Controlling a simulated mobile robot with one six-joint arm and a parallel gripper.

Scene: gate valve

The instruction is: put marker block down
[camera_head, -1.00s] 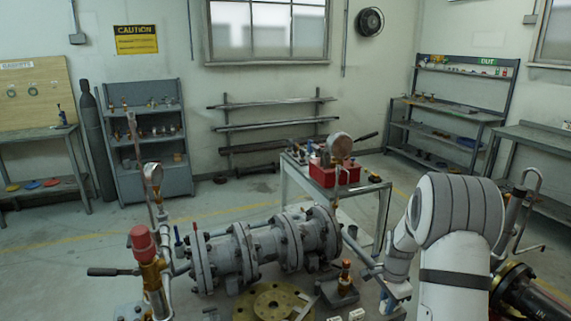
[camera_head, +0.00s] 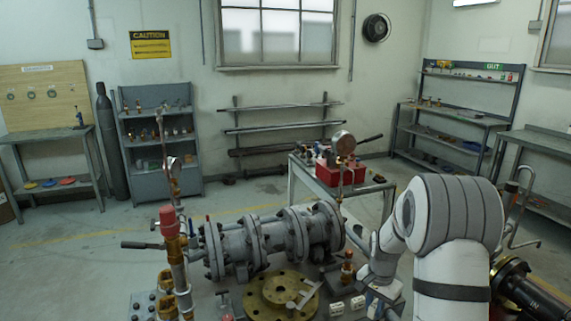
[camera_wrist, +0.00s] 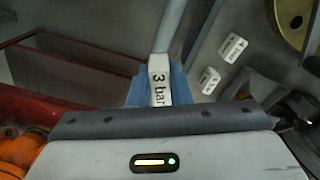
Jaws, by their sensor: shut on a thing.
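In the head view my gripper (camera_head: 381,292) is low, right of centre, near the bench top, and the held block cannot be made out there. Two other white blocks lie apart from my gripper, in the wrist view one block (camera_wrist: 232,47) and a second block (camera_wrist: 208,80). They also show in the head view, as a left block (camera_head: 336,308) and a right block (camera_head: 357,302).
A brass flange (camera_head: 262,290) lies left of the blocks, with a grey tool on it. The grey valve body (camera_head: 270,240) stands behind. A brass fitting (camera_head: 347,268) on a grey base stands close by my gripper. A red edge (camera_wrist: 45,108) crosses the wrist view's left.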

